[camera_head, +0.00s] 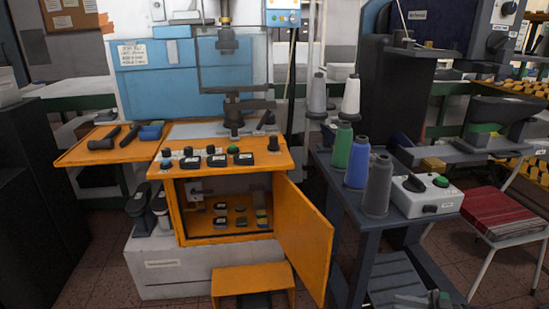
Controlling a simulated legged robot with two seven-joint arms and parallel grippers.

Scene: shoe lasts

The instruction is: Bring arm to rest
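Neither of my grippers and neither of my arms can be made out in the head view. An orange workbench (222,177) with a cabinet below stands left of centre, under a blue machine (157,82). The cabinet's orange door (303,240) hangs open toward me and to the right. Several small dark objects lie inside the cabinet, too small to identify. Two dark grey shapes (139,208) stand at the cabinet's left side; I cannot tell exactly what they are.
A dark side table (334,187) on the right holds grey, green and blue thread cones and a white control box (425,194). A chair (500,213) with a red seat stands farther right. An orange step (253,280) sits before the cabinet. Tiled floor shows at lower left.

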